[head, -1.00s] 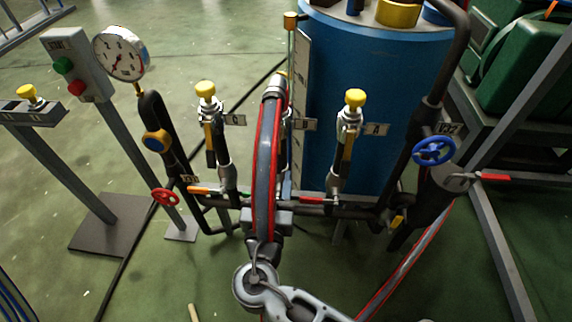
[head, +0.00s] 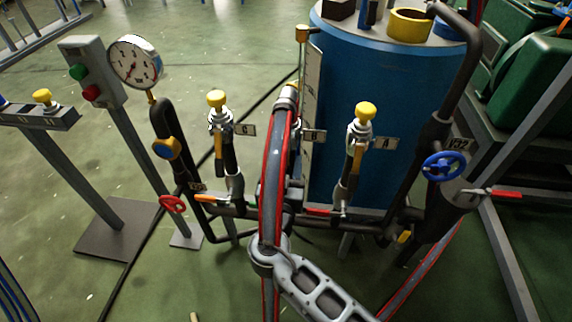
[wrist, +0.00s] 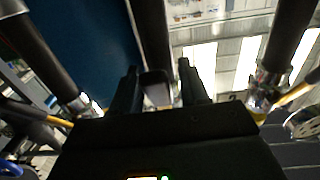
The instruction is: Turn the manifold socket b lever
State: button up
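The manifold carries sockets with tags C, B and A. The socket B tag (head: 314,135) shows in the head view, but the socket and its lever are largely hidden behind a grey hose with red edges (head: 270,180). In the wrist view my gripper (wrist: 158,75) has its two black fingers apart, pointing up the picture. A dark rounded block (wrist: 156,88) shows between them with gaps at its sides; I cannot tell whether it is the lever. Yellow levers show to the left (wrist: 56,121) and right (wrist: 294,94) of the fingers. In the head view the gripper is hidden.
Sockets C (head: 217,100) and A (head: 365,112) have yellow caps. A blue tank (head: 385,90) stands behind. A red handwheel (head: 172,204) is at left, a blue handwheel (head: 443,166) at right, and a gauge (head: 134,62) at upper left.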

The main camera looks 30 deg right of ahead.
aim_at(285, 167)
grip_shut()
jog(key=shift+r, duration=0.1)
dwell(0.4)
